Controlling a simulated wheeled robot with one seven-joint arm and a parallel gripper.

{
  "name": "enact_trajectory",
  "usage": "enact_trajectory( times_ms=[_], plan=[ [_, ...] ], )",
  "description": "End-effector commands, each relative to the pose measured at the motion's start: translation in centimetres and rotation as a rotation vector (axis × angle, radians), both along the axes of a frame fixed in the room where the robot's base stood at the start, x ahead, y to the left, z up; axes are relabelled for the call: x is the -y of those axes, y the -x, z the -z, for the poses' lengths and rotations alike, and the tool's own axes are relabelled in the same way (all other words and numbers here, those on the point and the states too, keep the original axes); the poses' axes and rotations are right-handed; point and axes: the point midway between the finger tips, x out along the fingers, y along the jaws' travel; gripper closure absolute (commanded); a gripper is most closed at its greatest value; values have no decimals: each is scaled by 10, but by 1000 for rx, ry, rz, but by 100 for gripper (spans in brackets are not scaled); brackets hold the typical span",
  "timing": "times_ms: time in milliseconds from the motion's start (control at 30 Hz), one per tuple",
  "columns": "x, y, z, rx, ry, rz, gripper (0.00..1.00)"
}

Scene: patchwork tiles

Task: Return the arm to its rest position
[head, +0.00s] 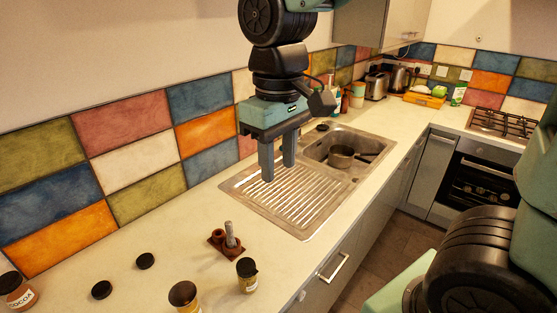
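My gripper (278,165) hangs from my arm in the upper middle of the head view, fingers pointing down. It is above the sink's ribbed drainboard. Its two fingers are apart with a gap between them, and nothing shows in the gap. My arm comes down from the top edge of the view, in front of the tiled wall.
A metal sink (326,205) holds a pot (341,157). On the counter (150,220) at front left are a brown stand with a grey rod (229,238), several jars (247,274), and two black lids (145,261). A wall cabinet (380,25) hangs behind my arm.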

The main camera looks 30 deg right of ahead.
Motion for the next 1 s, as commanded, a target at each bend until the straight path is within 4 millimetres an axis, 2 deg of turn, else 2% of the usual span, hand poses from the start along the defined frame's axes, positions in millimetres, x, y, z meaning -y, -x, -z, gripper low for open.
enact_trajectory(
  times_ms=[467, 567, 667, 900, 1000],
  plan=[
    [0, 0, 0, 0, 0, 0, 62],
    [-3, 2, 10, -1, -2, -10, 62],
    [-15, 12, 39, -2, -7, -44, 62],
    [-59, 60, 157, 1, -32, -200, 62],
    [-72, 82, 199, 4, -40, -261, 62]
  ],
)
